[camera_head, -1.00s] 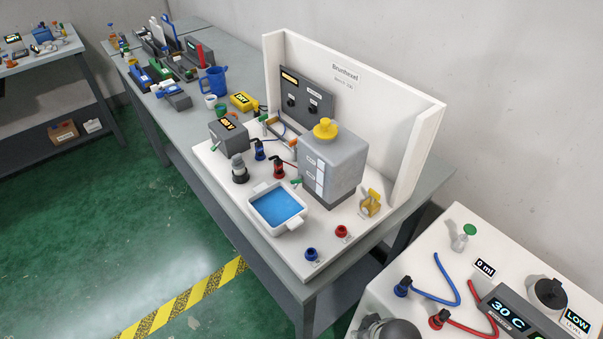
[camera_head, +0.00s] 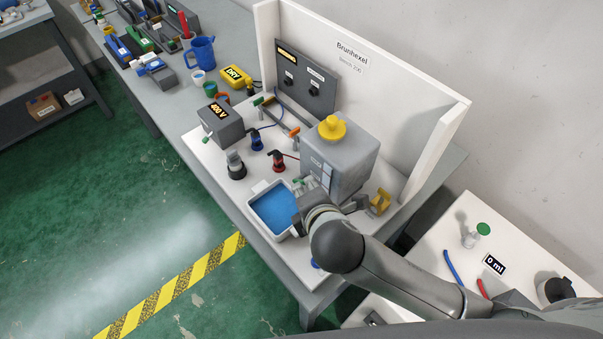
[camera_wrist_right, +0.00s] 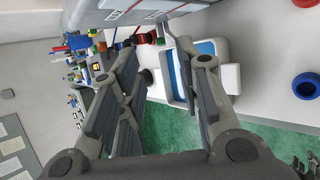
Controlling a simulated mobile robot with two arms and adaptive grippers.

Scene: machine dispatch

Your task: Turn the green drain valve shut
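The green drain valve handle (camera_head: 297,181) shows as a small green piece at the foot of the grey tank (camera_head: 345,160), above the white tray of blue liquid (camera_head: 252,212). My right gripper (camera_head: 308,187) is beside the tank, over the tray's right edge, and partly covers the valve area. In the right wrist view my right gripper (camera_wrist_right: 158,50) has its fingers spread apart with nothing between their pads. The tray (camera_wrist_right: 232,78) lies beyond the right finger there. Whether a finger touches the handle cannot be told. My left gripper is not in view.
A black-and-red connector (camera_head: 278,162) and a black-and-grey one (camera_head: 236,166) stand left of the tank. A yellow clamp-like part (camera_head: 380,202) is at its right. A white back panel (camera_head: 400,100) rises behind.

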